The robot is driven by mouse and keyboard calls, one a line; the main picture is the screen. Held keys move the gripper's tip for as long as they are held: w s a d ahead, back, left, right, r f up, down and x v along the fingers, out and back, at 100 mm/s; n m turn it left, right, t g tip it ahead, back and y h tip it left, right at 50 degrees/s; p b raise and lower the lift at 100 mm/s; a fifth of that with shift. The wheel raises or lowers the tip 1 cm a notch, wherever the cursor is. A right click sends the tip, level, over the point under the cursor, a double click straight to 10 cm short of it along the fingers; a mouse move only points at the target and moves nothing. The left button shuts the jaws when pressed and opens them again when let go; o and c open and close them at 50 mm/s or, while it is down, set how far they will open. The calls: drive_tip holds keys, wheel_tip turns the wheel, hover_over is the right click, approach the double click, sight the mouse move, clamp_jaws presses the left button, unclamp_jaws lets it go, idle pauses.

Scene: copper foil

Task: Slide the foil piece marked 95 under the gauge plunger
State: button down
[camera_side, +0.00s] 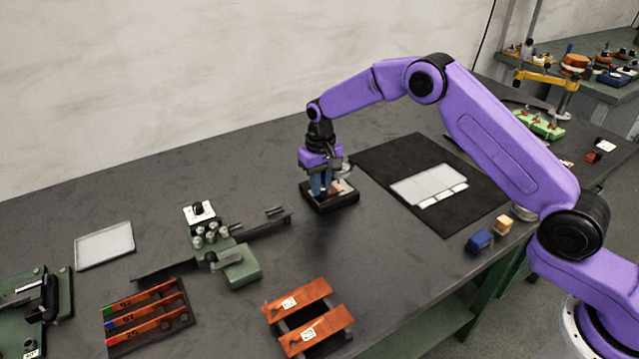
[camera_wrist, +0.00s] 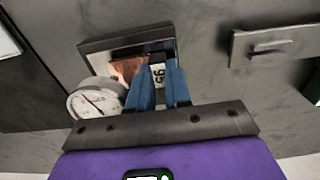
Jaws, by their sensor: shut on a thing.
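My gripper (camera_side: 322,190) points down at the black gauge base (camera_side: 345,203) in the side view. Its blue fingers (camera_wrist: 159,98) are shut on the foil piece, whose white label (camera_wrist: 158,75) shows between them with 95 turned on its side. Copper (camera_wrist: 125,68) shows left of the fingers over the gauge base (camera_wrist: 98,46) in the wrist view, and also beside the fingers in the side view (camera_side: 344,185). The round dial gauge (camera_wrist: 95,104) is close to the left finger. The plunger tip is hidden, so I cannot tell whether the foil is under it.
A dark mat (camera_side: 445,222) with pale sheets (camera_side: 418,186) lies to the right. A green fixture (camera_side: 238,268) stands left. Racks with copper strips (camera_side: 150,322) and copper plates (camera_side: 317,328) are in front. Blue (camera_side: 478,240) and tan blocks (camera_side: 503,224) sit near the table edge.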

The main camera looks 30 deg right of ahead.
drive_tip(key=shift+d, duration=0.5)
idle(0.3)
drive_tip(key=c, duration=1.4)
unclamp_jaws()
drive_tip(key=shift+d, duration=0.1)
